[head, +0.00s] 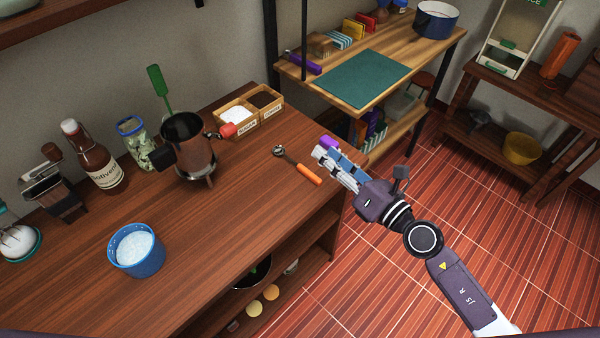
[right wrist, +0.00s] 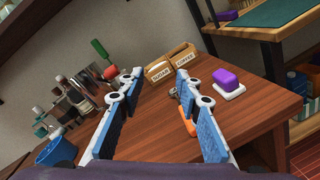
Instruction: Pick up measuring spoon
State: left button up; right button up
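The measuring spoon (head: 305,173) lies flat on the wooden counter near its right edge, with a metal bowl and an orange handle. In the right wrist view its orange handle (right wrist: 187,121) shows partly, behind one finger. My right gripper (head: 335,166) is just right of the spoon's handle, above the counter edge, and does not visibly touch it. In the right wrist view the fingers of my right gripper (right wrist: 156,88) are apart with nothing held between them. My left gripper is in neither view.
A purple block on a white base (right wrist: 228,83) stands near the spoon. Sugar and coffee boxes (head: 249,110) sit behind it. A metal pot (head: 190,150), a bottle (head: 98,160) and a blue cup (head: 136,251) stand to the left. The counter between cup and spoon is clear.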

aim_at(306, 169)
jog(key=f+n+g, duration=0.1)
jog(key=f+n, duration=0.1)
jog(key=f+n+g, duration=0.1)
jog(key=f+n, duration=0.2)
jog(key=s+f+n+g+h, duration=0.1)
jog(key=f+n+g, duration=0.1)
jog(key=n, duration=0.1)
jog(key=shift+f, duration=0.15)
jog(key=shift+w+f, duration=0.1)
jog(key=shift+f, duration=0.1)
jog(key=x, duration=0.7)
jog(key=shift+w+f, duration=0.2)
jog(key=shift+w, duration=0.15)
grip_shut()
